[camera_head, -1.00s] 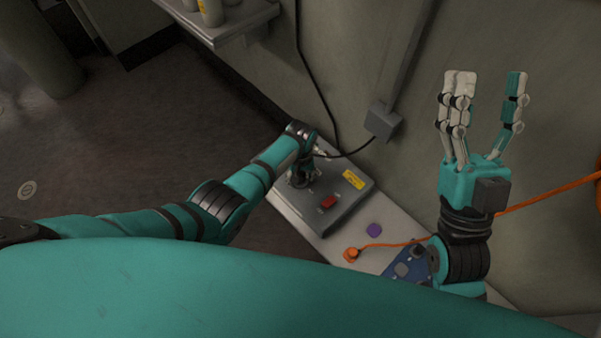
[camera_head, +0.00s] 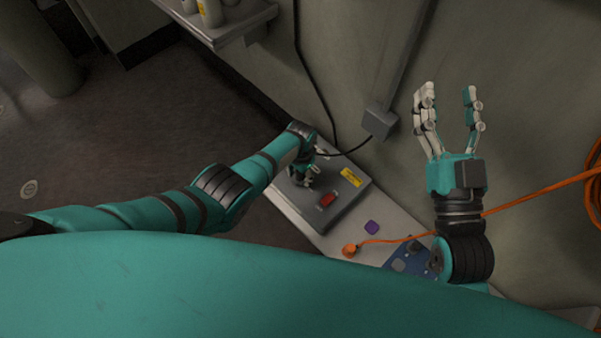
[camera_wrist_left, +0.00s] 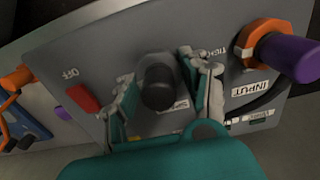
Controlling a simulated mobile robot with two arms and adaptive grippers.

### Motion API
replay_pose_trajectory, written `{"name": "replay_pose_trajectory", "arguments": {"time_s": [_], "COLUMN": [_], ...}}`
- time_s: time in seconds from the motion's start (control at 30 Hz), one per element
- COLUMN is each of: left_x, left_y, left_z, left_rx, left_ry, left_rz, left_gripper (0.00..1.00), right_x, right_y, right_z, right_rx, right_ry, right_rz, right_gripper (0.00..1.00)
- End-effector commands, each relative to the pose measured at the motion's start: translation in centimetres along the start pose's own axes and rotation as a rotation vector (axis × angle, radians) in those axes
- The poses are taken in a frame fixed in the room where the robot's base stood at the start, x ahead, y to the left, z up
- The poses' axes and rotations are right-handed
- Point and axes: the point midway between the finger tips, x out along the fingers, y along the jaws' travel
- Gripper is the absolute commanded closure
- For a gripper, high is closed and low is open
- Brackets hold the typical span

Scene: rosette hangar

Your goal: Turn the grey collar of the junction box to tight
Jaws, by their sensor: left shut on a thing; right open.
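The junction box (camera_head: 338,208) is a grey box with a red switch (camera_head: 327,199) and a yellow label, lying on a pale bench. My left gripper (camera_head: 304,180) reaches down onto its left part. In the left wrist view my left gripper (camera_wrist_left: 158,98) is shut on the grey collar (camera_wrist_left: 154,62), its fingers on either side. A black plug end (camera_wrist_left: 158,88) points at the camera and hides part of the collar. A partly covered word, seemingly TIGHT, is printed beside the right finger. My right gripper (camera_head: 447,115) is open and empty, raised in front of the wall.
A purple plug (camera_wrist_left: 290,58) with an orange ring sits at the INPUT label. An orange plug (camera_head: 350,250) with its cable, a purple piece (camera_head: 372,227) and a blue device (camera_head: 407,257) lie on the bench (camera_head: 318,236). A wall box (camera_head: 380,121) has a black cable.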

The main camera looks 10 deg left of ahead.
Motion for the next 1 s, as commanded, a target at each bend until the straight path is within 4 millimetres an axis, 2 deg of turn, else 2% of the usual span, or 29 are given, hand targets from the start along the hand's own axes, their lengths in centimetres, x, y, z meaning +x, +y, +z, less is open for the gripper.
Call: {"name": "replay_pose_trajectory", "arguments": {"time_s": [0.4, 0.97, 1.0], "left_x": [-0.05, -0.05, -0.05], "left_y": [0.07, 0.09, 0.09], "left_z": [-0.12, -0.13, -0.13], "left_rx": [0.187, 0.213, 0.213], "left_ry": [0.003, 0.003, 0.003], "left_rz": [-0.001, -0.001, -0.001], "left_gripper": [0.86, 0.86, 0.49], "right_x": [-0.01, -0.03, -0.03], "right_y": [0.11, 0.15, 0.15], "right_z": [0.66, 0.73, 0.73], "right_rx": [-0.002, -0.002, -0.002], "right_ry": [-0.039, -0.043, -0.043], "right_rz": [0.002, 0.003, 0.003], "right_gripper": [0.47, 0.47, 0.47]}}
